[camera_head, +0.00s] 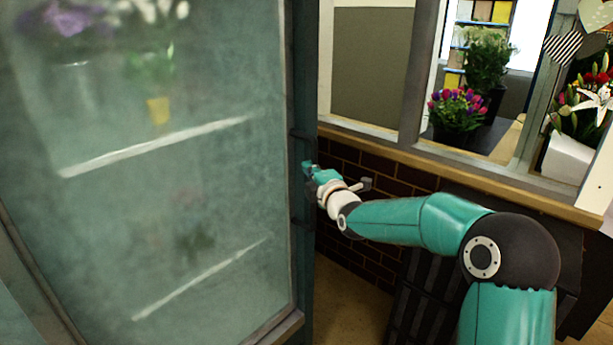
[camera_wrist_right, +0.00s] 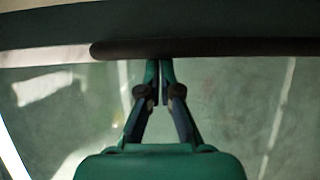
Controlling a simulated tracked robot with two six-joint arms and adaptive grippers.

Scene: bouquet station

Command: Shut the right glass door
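A large glass door (camera_head: 170,200) with a dark grey-green frame fills the left of the head view. Its glass is hazy, and blurred flowers and shelf edges show through it. I cannot tell how far it stands open. My right gripper (camera_head: 307,170) is at the door's right edge, between two small dark brackets. In the right wrist view my right gripper (camera_wrist_right: 160,66) has its fingertips almost together, with nothing visible between them. The tips are at a dark bar (camera_wrist_right: 200,47) along the glass; contact is unclear. My left gripper is out of view.
A dark brick wall (camera_head: 390,180) under a wooden sill (camera_head: 480,175) lies behind my right arm. Windows and potted flowers (camera_head: 458,108) are above it. A patch of brown floor (camera_head: 345,305) is clear right of the door.

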